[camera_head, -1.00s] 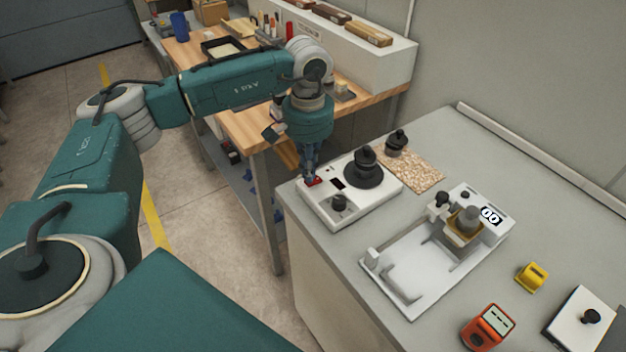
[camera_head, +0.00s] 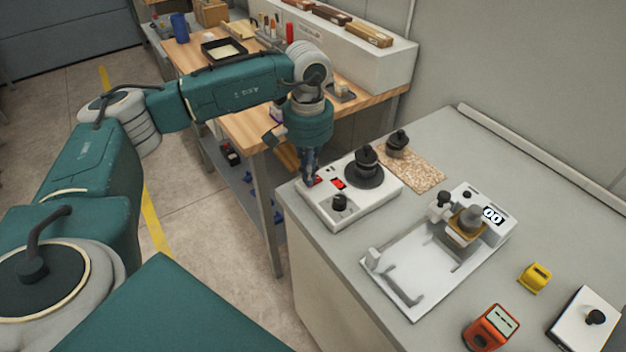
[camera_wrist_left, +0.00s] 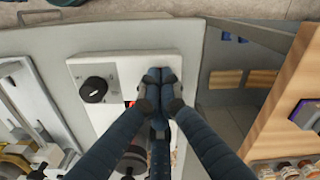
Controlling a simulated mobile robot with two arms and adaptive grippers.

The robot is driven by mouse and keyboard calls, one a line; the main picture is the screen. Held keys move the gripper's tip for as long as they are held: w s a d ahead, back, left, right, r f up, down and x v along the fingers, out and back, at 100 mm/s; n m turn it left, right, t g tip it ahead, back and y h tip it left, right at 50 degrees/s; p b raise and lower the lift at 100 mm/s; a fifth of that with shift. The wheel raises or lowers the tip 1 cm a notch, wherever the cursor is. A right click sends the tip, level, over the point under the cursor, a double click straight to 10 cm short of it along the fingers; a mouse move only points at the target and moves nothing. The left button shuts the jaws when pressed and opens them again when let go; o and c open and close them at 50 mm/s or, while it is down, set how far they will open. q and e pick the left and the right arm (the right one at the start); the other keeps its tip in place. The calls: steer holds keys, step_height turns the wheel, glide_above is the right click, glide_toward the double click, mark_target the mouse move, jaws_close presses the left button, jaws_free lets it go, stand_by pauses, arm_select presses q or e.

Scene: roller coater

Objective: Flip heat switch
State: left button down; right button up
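The white hot plate unit (camera_head: 325,208) sits at the left corner of the grey bench. It carries a black knob (camera_head: 340,202), a small display (camera_head: 338,183) lit red, and a round dark plate with a black piece on it (camera_head: 363,170). The red heat switch (camera_head: 317,181) is at its left rear corner, mostly hidden by my left gripper (camera_head: 309,180). My left gripper points down with its tips at the switch; whether they touch it I cannot tell. In the left wrist view its fingers (camera_wrist_left: 158,78) are together and empty, over the unit (camera_wrist_left: 85,70).
A patterned mat (camera_head: 425,178) with a black-knobbed piece lies behind the unit. A white coater device (camera_head: 405,285) stands right of it. An orange meter (camera_head: 490,328) and yellow block (camera_head: 535,278) lie nearer. A wooden workbench (camera_head: 240,128) stands behind my arm.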

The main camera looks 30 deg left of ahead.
arm_select(q)
steer(key=shift+f, duration=0.1)
steer(key=shift+w+r+p, duration=0.1)
steer(key=shift+r+p, duration=0.4)
steer(key=shift+r, duration=0.2)
steer(key=shift+r+p, duration=1.5)
steer(key=shift+r, duration=1.3)
steer(key=shift+f, duration=0.1)
